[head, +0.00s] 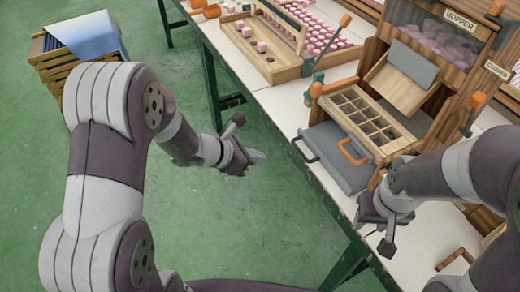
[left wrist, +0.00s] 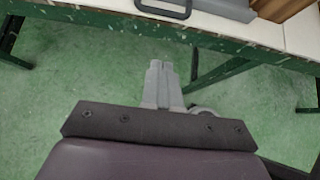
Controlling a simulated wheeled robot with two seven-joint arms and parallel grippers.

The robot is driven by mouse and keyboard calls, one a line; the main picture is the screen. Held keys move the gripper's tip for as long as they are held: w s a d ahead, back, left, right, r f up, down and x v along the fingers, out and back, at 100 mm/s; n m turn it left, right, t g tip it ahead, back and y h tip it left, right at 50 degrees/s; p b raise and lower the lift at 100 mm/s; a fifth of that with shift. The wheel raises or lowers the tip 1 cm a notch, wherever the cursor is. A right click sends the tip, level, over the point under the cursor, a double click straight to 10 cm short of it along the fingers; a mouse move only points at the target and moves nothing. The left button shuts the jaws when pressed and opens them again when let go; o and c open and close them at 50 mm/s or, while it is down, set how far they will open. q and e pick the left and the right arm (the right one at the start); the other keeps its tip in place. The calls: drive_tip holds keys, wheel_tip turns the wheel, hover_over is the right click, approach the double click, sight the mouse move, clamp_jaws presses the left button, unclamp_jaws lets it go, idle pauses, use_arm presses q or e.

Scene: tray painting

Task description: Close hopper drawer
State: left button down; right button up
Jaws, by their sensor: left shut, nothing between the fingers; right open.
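The wooden hopper (head: 432,50), labelled HOPPER, stands on the white table at the right of the head view. A wooden drawer (head: 390,147) with a grid of compartments sticks out from its lower front. An orange handle (head: 352,155) is at the drawer's front. A flat grey tray (head: 345,172) with a dark handle (head: 301,146) lies below it. My left gripper (head: 258,157) is shut and empty, left of the table edge and apart from the drawer. It also shows in the left wrist view (left wrist: 155,70). My right gripper (head: 374,234) is open near the drawer's near side, touching nothing I can make out.
A wooden tray (head: 272,68) with pink blocks lies at the back of the table. A wooden crate (head: 50,72) with a blue sheet stands on the floor at the left. The green table edge (left wrist: 100,18) runs between my left gripper and the grey tray.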

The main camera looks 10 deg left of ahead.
sight(299, 151)
use_arm(q)
drive_tip(key=w+d+f, duration=0.1)
drive_tip(key=w+d, duration=0.1)
drive_tip(key=w+d+f, duration=0.2)
drive_tip(key=d, duration=0.1)
drive_tip(key=w+d+f, duration=0.2)
drive_tip(key=d, duration=0.1)
drive_tip(key=shift+w, duration=0.3)
drive_tip(key=shift+w+d+b, duration=0.6)
drive_tip(key=shift+d, duration=0.15)
drive_tip(key=shift+r, duration=0.1)
